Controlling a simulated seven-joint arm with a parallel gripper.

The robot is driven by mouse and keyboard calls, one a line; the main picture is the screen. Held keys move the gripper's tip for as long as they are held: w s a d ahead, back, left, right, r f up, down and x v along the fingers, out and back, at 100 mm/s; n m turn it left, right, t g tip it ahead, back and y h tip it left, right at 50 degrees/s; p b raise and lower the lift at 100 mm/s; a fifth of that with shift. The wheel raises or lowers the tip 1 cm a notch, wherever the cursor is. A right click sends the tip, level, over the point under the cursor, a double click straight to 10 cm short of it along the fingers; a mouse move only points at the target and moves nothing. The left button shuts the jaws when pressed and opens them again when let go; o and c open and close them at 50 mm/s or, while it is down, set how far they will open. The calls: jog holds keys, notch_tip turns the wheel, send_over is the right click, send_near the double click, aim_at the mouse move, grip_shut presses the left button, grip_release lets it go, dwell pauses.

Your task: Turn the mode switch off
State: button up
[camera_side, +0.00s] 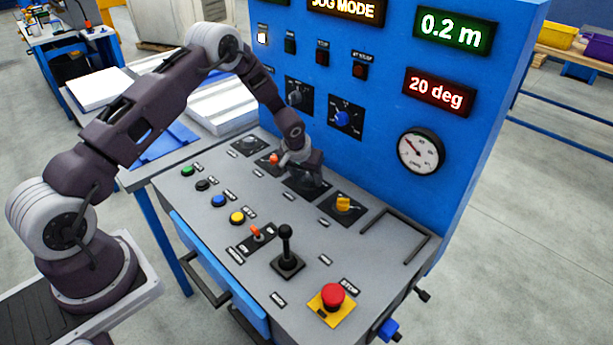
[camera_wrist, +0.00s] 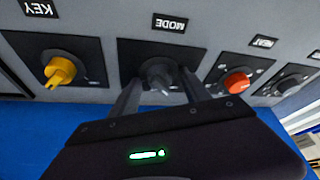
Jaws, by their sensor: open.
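The mode switch (camera_wrist: 158,74) is a grey knob on a dark square plate under a "MODE" label in the wrist view. My gripper (camera_wrist: 160,92) is open, with one finger on each side of the knob; I cannot tell if either finger touches it. In the side view my gripper (camera_side: 304,165) is down at the back of the sloped grey panel (camera_side: 190,215), over the mode plate (camera_side: 308,188), and hides the knob. The upper display (camera_side: 346,8) reads "JOG MODE".
The yellow key switch (camera_side: 343,203) and red-orange heat knob (camera_side: 273,158) flank the mode switch; the heat knob also shows in the wrist view (camera_wrist: 237,82). A black joystick (camera_side: 286,250) and red stop button (camera_side: 332,295) stand nearer the front. The blue upright panel (camera_side: 375,165) rises close behind.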

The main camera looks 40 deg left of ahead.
jog(key=shift+c, duration=0.4)
grip_shut()
jog(key=m, duration=0.2)
jog(key=m+h, duration=0.1)
jog(key=shift+a+m+h, duration=0.15)
jog(key=shift+m+h, duration=0.15)
jog(key=shift+m, duration=0.1)
jog(key=shift+m+h, duration=1)
jog(key=shift+m, duration=1.4)
jog(key=shift+o, duration=0.4)
grip_release()
